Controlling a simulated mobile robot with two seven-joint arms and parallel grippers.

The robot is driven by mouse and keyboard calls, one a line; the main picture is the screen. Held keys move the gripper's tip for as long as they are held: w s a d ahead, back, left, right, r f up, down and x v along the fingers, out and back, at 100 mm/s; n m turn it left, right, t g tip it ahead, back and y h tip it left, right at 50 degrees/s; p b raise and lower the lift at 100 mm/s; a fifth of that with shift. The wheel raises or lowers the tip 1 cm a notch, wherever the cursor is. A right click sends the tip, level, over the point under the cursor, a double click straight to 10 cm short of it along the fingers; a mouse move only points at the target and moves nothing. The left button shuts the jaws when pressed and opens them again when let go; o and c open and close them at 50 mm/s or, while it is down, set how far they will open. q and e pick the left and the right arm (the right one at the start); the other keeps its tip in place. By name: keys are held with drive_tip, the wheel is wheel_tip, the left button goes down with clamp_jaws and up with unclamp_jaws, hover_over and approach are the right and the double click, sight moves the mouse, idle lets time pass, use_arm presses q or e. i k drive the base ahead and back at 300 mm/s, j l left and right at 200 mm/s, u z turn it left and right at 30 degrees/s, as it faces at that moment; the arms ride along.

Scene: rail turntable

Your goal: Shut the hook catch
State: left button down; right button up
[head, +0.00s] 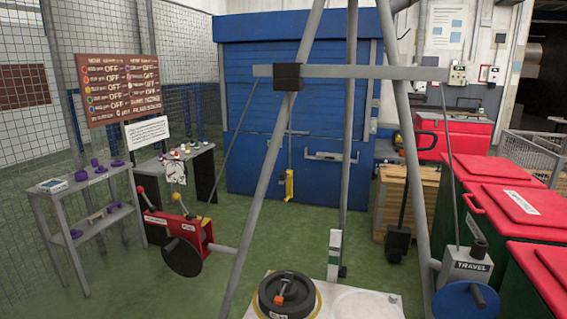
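A small yellow hook block (289,186) hangs on a thin line below the grey beam, in front of the blue shutter. It is too small to tell whether its catch is open or shut. It hangs clear of the floor, apart from the round black weight (289,296) with an orange piece on top, which sits on a pale platform (372,301) at the bottom. Neither of my grippers is in view.
A grey frame with a crossbeam (350,72) and slanting legs stands in front. A red winch (181,229) is on its left, a grey TRAVEL box (466,268) with a blue wheel on its right. Red-lidded bins (515,205) block the right; a shelf (88,180) stands left.

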sight(284, 176)
drive_tip(key=i+l+u, duration=0.2)
drive_tip(key=i+l, duration=0.65)
drive_tip(key=i, duration=0.1)
